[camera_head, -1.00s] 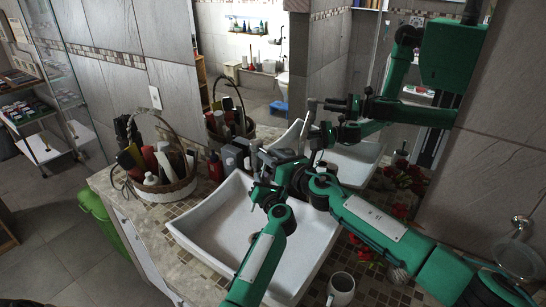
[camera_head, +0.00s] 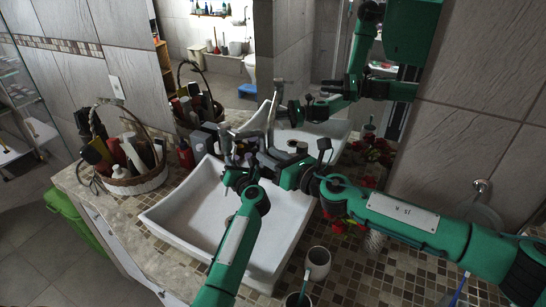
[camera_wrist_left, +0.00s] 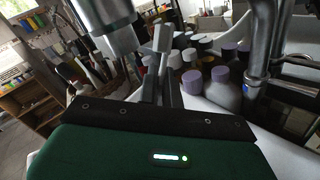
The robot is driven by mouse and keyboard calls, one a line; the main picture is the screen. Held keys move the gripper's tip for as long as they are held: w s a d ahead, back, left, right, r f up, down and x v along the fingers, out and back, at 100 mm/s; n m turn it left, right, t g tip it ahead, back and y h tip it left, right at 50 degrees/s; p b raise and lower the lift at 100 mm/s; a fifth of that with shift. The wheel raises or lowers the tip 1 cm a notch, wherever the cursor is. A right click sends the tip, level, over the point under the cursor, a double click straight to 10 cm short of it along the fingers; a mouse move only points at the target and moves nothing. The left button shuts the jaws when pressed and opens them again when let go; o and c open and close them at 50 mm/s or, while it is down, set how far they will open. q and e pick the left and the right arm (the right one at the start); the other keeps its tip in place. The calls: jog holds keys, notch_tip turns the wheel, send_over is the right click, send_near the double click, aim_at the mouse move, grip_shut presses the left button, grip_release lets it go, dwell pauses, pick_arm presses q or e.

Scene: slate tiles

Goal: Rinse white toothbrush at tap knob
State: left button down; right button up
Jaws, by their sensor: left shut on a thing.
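My left gripper (camera_head: 232,150) is above the back part of the white basin (camera_head: 180,207). In the left wrist view its fingers (camera_wrist_left: 163,65) are close together. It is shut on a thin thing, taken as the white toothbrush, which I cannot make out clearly. My right gripper (camera_head: 268,158) comes in from the right, beside the left one at the back of the basin. Its finger gap is not clear. A chrome tap pipe (camera_wrist_left: 262,40) stands at the right of the left wrist view. The tap knob is not distinguishable.
Bottles with purple caps (camera_wrist_left: 221,75) stand close beyond the left gripper. A wicker basket (camera_head: 135,184) of bottles is left of the basin. A cup (camera_head: 317,264) and a blue-handled brush (camera_head: 459,288) are at the front right. A mirror (camera_head: 295,45) is behind.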

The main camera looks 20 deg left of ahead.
jog(key=shift+d, duration=0.15)
dwell(0.4)
jog(key=m, duration=3.2)
send_near(229, 131)
jog(key=x, duration=0.6)
jog(key=shift+w+f, duration=0.2)
jog(key=shift+c, duration=0.4)
